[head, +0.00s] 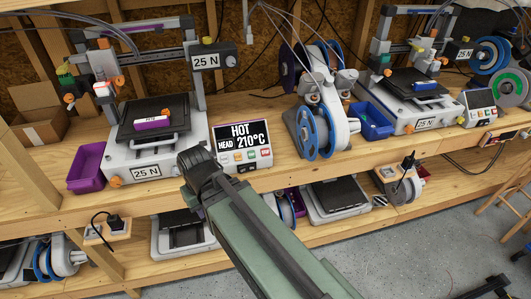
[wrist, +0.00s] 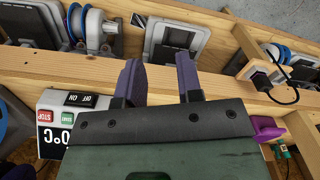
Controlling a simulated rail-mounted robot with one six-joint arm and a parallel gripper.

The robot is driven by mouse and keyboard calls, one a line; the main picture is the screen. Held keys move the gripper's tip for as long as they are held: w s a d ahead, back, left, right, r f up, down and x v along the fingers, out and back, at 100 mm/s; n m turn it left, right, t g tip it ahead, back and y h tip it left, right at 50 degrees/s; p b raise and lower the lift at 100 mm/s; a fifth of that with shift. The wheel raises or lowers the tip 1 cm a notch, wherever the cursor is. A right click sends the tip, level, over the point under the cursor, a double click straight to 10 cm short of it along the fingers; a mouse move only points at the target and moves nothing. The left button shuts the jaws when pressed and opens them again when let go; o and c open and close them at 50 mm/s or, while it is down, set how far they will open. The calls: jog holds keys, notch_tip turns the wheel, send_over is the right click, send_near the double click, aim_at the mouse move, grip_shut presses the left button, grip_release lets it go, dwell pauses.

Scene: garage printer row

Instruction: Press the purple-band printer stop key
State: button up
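The purple-band printer (head: 155,152) stands on the left of the bench top, with a purple piece (head: 152,123) on its bed. Its panel (head: 241,144) reads HOT HEAD 210°C and has a row of coloured keys; the red key (head: 265,153) is at the right end. In the wrist view the panel is upside down at the left edge, and the red STOP key (wrist: 46,118) shows beside a green START key (wrist: 68,117). My gripper (wrist: 158,62) is open and empty, its two fingers apart. In the head view its dark end (head: 200,165) is in front of the panel's left side, and the fingertips are hidden.
A purple bin (head: 87,168) stands left of the printer. A spool unit (head: 325,110) and a blue bin (head: 371,121) stand right of the panel. A second printer (head: 412,104) is farther right. The bench's front edge and a lower shelf with more printers are below.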

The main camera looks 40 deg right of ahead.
grip_shut()
dwell(1.4)
